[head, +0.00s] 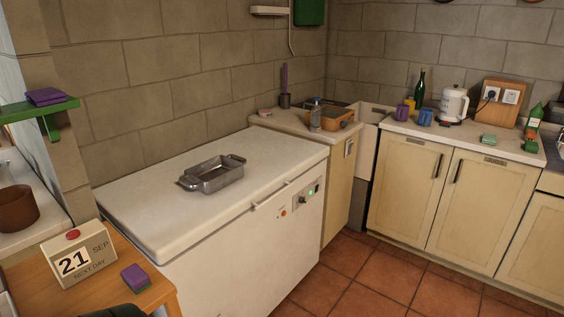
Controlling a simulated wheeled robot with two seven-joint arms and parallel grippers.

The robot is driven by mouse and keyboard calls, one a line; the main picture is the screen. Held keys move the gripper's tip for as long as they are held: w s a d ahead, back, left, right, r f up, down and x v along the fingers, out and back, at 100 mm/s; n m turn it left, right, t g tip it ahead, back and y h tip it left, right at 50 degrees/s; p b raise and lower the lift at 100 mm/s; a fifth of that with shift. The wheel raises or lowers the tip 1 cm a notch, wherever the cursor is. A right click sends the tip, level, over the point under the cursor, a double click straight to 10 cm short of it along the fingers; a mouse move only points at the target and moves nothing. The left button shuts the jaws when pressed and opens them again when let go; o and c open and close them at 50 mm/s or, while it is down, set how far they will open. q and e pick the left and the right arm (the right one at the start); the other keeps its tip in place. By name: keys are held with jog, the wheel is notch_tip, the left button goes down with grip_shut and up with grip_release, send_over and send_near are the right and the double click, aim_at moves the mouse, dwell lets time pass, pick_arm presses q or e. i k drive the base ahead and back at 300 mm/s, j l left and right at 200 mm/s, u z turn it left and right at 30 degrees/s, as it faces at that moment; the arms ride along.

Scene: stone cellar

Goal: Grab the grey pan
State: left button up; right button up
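The grey pan (213,174) is a rectangular metal pan with a handle at each end. It sits upright on the white lid of the chest freezer (150,220), near the middle of the lid. It looks empty. Neither of my grippers can be made out in the head view, and nothing touches the pan.
The lid around the pan is clear. A wooden table (50,290) at the lower left holds a calendar block (80,262) and a purple-green sponge (135,277). A green wall shelf (38,110) juts out at left. Counters with a kettle (454,104) and mugs stand behind right.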

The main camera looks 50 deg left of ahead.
aim_at(209, 177)
jog(key=i+u, duration=0.1)
jog(key=i, duration=0.6)
jog(key=i+l+u, duration=0.15)
jog(key=i, duration=0.55)
jog(key=i+u, duration=0.8)
jog(key=i+l+u, duration=0.25)
jog(key=i+u, duration=0.5)
jog(key=u, duration=0.15)
jog(key=i+l+u, duration=0.2)
jog(key=u, duration=0.3)
jog(key=i+l+u, duration=0.35)
jog(key=u, duration=0.15)
jog(key=i+l+u, duration=0.25)
